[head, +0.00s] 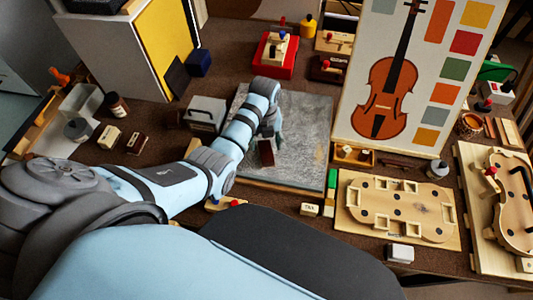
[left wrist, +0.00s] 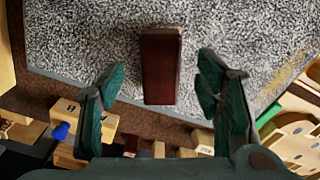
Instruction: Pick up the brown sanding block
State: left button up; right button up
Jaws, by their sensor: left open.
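The brown sanding block (head: 266,152) lies on the grey speckled slab (head: 305,130) at the middle of the bench. In the left wrist view the dark red-brown block (left wrist: 161,66) stands lengthwise, centred in the gap between my fingers and mostly beyond their tips. My left gripper (head: 272,128) is over the slab close to the block; in the left wrist view its green-padded fingers (left wrist: 158,80) are spread wide, with clear space on both sides of the block. Nothing is held. My right gripper is out of view.
A violin picture board (head: 400,75) stands right of the slab. A wooden violin mould (head: 398,208) lies at the right front. A grey metal box (head: 206,113) stands left of the slab, and a red tray (head: 275,55) behind it. Small blocks line the front edge.

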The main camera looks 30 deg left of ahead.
aim_at(266, 148)
pick_arm(q)
notch_tip(266, 148, down, 4)
jog(key=shift+d+r+b, duration=0.1)
jog(key=shift+b, duration=0.4)
jog(key=shift+s+r, duration=0.1)
jog(key=shift+r, duration=0.05)
jog(key=shift+c, duration=0.4)
jog(key=c, duration=1.3)
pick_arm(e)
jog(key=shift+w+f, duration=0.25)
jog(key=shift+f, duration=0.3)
pick_arm(q)
jog(key=shift+r, duration=0.1)
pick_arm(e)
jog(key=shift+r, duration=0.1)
